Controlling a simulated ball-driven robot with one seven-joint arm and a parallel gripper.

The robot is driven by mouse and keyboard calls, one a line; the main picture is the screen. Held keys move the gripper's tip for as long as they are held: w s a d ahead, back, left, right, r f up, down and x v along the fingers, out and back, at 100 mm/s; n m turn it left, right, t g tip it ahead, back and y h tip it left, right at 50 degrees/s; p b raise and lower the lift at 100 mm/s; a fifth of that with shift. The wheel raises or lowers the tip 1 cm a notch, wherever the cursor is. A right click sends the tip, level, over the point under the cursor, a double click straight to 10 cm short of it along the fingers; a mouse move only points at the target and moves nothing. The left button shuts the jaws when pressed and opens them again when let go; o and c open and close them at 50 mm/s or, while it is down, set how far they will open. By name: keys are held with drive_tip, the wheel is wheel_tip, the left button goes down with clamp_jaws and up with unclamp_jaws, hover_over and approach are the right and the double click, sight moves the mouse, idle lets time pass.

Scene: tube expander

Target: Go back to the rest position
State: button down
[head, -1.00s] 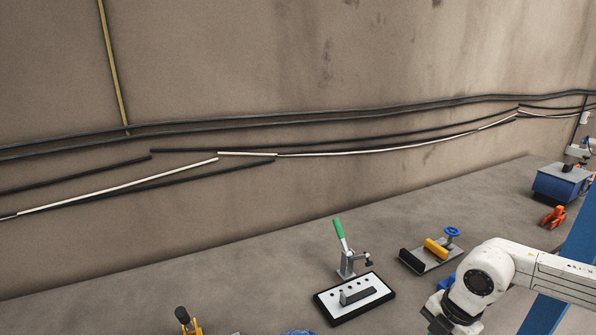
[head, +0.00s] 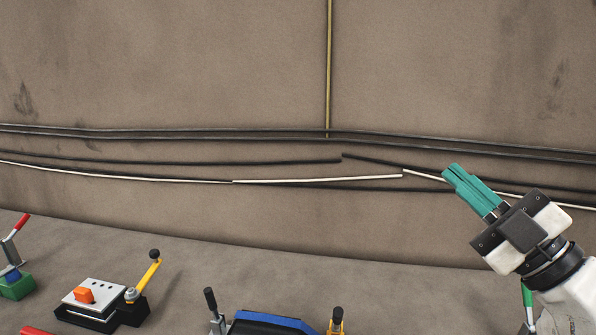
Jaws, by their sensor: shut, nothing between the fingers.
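My gripper (head: 452,172) is at the right of the head view, raised above the workbench in front of the wall. Its teal fingers point up and to the left. They are closed together with nothing between them. My white arm enters from the lower right corner. The gripper touches nothing that I can see. It hides part of the wall cables.
The grey workbench (head: 330,280) carries a black-and-white fixture with a yellow lever (head: 143,275), a green clamp with a red handle (head: 17,285), and a blue tool (head: 268,323) at the bottom edge. A green handle (head: 527,305) shows beside my arm. Cables (head: 200,136) run along the wall.

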drive_tip(key=d+m+t+h, duration=0.5)
drive_tip(key=d+m+h, duration=0.4)
drive_tip(key=m+h, duration=0.9)
drive_tip(key=d+f+m+g+h, duration=0.1)
drive_tip(key=f+m+g, duration=0.15)
drive_tip(key=f, duration=0.45)
drive_tip(key=s+d+f+m+g+h, duration=0.1)
drive_tip(key=f+m+g, duration=0.1)
drive_tip(key=f+g, duration=0.35)
drive_tip(key=d+f+m+g, duration=0.2)
drive_tip(key=f, duration=0.7)
drive_tip(key=s+a+f+n+g+y, duration=0.1)
drive_tip(key=s+a+f+g, duration=0.1)
drive_tip(key=s+f, duration=0.35)
drive_tip(key=s+a+f+n+g+y, duration=0.1)
drive_tip(key=s+a+f+g+y, duration=0.1)
drive_tip(key=f, duration=0.6)
drive_tip(key=s+a+f+g+y, duration=0.1)
drive_tip(key=s+a+f+g, duration=0.15)
drive_tip(key=f, duration=0.35)
drive_tip(key=s+a+f+n+g+y, duration=0.1)
drive_tip(key=s+f+n+g, duration=0.1)
drive_tip(key=s+f, duration=0.3)
drive_tip(key=s+a+f+n+g+y, duration=0.1)
drive_tip(key=s+f+g, duration=0.4)
drive_tip(key=s, duration=0.9)
drive_tip(key=shift+a+f+n+y, duration=0.25)
drive_tip(key=shift+a+n+y, duration=0.05)
drive_tip(key=shift+n+y, duration=0.25)
